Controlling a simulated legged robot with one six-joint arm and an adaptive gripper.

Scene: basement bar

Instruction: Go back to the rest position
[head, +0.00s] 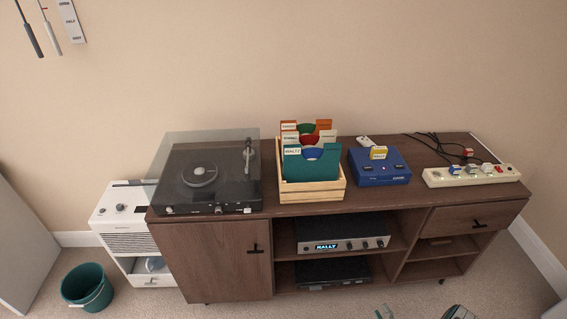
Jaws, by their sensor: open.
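My gripper cannot be made out in the head view. A long dark wooden sideboard (212,258) stands against the wall. On it are a turntable (205,175) under a clear lid, a wooden crate (312,191) of labelled record dividers, a blue device (380,170) with a yellow-labelled piece on top, and a cream power strip (470,176).
A silver unit (342,240) reading "HALLY" sits on the open shelf, above a black unit (333,271). A white appliance (125,222) and a teal bin (88,288) stand at the left. Carpet (240,309) in front looks mostly clear.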

